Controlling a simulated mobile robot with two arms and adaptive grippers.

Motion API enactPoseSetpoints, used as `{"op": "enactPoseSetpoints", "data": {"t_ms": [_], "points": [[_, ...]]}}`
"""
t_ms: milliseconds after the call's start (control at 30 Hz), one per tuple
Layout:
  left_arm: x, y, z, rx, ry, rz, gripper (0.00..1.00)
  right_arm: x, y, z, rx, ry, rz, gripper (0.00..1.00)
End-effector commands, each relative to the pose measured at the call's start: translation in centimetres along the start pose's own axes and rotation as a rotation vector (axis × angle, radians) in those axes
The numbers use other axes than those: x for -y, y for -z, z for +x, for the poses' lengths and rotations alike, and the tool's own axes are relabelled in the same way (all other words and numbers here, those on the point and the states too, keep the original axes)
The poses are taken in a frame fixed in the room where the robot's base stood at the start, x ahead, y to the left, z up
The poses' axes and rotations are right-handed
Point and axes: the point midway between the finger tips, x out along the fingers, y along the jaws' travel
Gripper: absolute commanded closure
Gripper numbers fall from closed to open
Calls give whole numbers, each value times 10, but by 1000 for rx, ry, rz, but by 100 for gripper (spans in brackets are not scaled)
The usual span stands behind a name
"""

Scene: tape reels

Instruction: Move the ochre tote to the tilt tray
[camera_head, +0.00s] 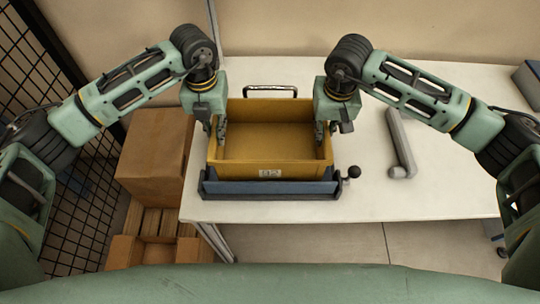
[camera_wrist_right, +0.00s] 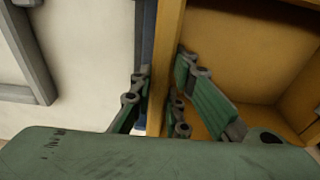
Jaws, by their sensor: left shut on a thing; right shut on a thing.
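The ochre tote (camera_head: 265,141) is an open, empty-looking box with a white label on its front, in the middle of the head view. It sits on or just over the dark blue tilt tray (camera_head: 265,188), whose front edge shows below it; I cannot tell whether they touch. My left gripper (camera_head: 221,131) is shut on the tote's left wall. My right gripper (camera_head: 326,130) is shut on its right wall. In the right wrist view the fingers (camera_wrist_right: 155,100) straddle the tote's wall (camera_wrist_right: 165,65), one outside and one inside.
The white table (camera_head: 440,175) is mostly clear on the right. A grey bar (camera_head: 400,142) lies right of the tray. A black knob (camera_head: 353,172) sticks out at the tray's right. Cardboard boxes (camera_head: 152,160) stand left of the table, beside a black mesh fence (camera_head: 95,205).

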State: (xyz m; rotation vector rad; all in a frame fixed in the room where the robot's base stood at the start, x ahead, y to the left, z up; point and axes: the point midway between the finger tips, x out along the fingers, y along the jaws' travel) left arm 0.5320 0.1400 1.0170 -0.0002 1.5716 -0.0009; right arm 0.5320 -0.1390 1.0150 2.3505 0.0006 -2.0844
Motion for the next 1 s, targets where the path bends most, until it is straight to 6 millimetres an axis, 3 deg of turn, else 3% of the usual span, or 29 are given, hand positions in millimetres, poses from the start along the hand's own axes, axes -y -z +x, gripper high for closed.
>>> {"op": "enactPoseSetpoints", "data": {"t_ms": [100, 133, 333, 700, 867, 1000], "points": [[-4, 0, 11, -1, -8, -5, 100, -4, 0, 11, 0, -9, 5, 100], [-4, 0, 7, -1, -8, -5, 82, -4, 0, 7, 0, -9, 5, 82], [-2, 0, 7, -2, -5, -3, 66, -3, -1, 7, 1, -6, 3, 66], [-1, -1, 1, 1, -1, -1, 66, -1, -1, 6, 0, -2, 1, 66], [0, -1, -24, 4, -1, -1, 66, 0, -1, 6, 0, -1, 0, 66], [-1, -2, -55, 5, -1, -1, 66, 0, -1, 6, 0, -1, 0, 66]]}}
